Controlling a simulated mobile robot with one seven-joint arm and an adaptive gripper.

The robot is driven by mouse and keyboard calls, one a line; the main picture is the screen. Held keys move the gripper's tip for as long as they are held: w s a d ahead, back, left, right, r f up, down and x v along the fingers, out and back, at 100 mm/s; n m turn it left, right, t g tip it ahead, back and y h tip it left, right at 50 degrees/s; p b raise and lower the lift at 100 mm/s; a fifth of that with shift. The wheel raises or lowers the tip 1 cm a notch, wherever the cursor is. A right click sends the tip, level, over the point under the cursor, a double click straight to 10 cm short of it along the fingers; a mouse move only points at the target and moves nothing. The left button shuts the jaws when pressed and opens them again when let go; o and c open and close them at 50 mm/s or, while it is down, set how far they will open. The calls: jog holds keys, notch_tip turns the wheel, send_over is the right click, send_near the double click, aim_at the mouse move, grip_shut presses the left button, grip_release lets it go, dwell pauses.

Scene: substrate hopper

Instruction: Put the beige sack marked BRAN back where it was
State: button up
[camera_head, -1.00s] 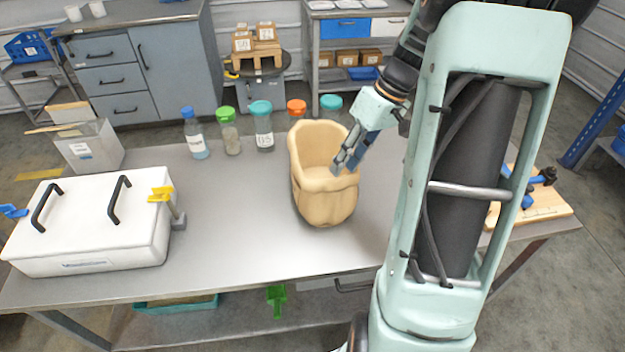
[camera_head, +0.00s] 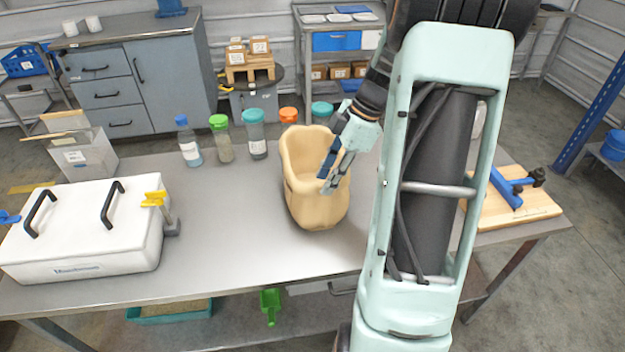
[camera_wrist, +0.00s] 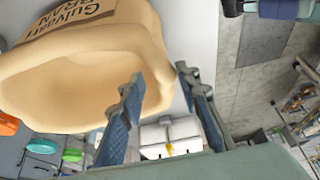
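The beige sack (camera_head: 306,205) stands upright and open-topped on the grey table (camera_head: 225,240). Its label, reading BRAN, shows in the wrist view, where the sack (camera_wrist: 85,85) fills the upper left. My gripper (camera_head: 331,183) is at the sack's right front rim, pointing down. In the wrist view the fingers of my gripper (camera_wrist: 159,75) are apart, one over the sack's mouth and the other outside its edge. The sack's rim shows between them. I cannot tell whether either finger touches it.
A white lidded box (camera_head: 85,235) with black handles stands on the left of the table. Several capped bottles (camera_head: 222,140) line the back edge. A wooden board (camera_head: 520,203) with a blue fixture lies on the right. Table space left of the sack is clear.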

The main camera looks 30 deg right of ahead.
jog(key=x, duration=0.7)
jog(key=shift+a+p, duration=0.25)
jog(key=shift+p, duration=0.05)
jog(key=shift+f+b, duration=0.35)
jog(key=shift+b, duration=0.25)
dwell(0.5)
grip_shut()
